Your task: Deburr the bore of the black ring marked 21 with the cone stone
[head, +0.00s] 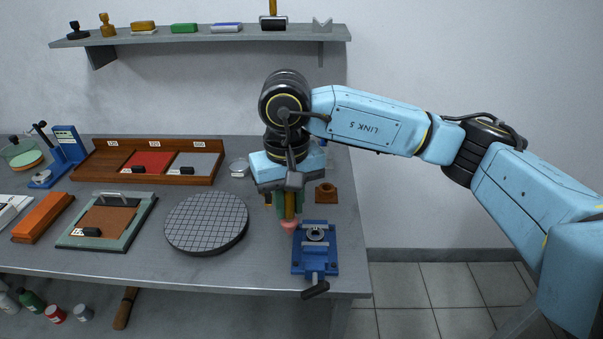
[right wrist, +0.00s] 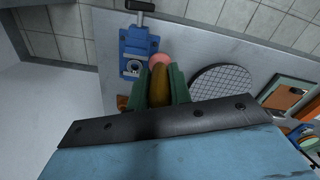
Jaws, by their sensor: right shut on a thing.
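My right gripper (head: 288,207) is shut on the cone stone's yellow-brown handle (right wrist: 160,86). The stone's pink tip (head: 289,225) points down, and it also shows in the right wrist view (right wrist: 159,59). A dark ring (head: 315,234) sits in the blue vise (head: 315,262) at the table's front right; it also shows in the right wrist view (right wrist: 131,69). No number can be read on it. In the head view the tip is just left of the ring and behind it, apart from the bore. My left gripper is not in view.
A round gridded plate (head: 207,221) lies left of the vise. A brown block (head: 326,193) stands behind the vise, and a glass dish (head: 239,167) is farther back. The vise's black handle (head: 315,290) sticks out at the table's front edge. A wooden tray (head: 150,180) is at the back left.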

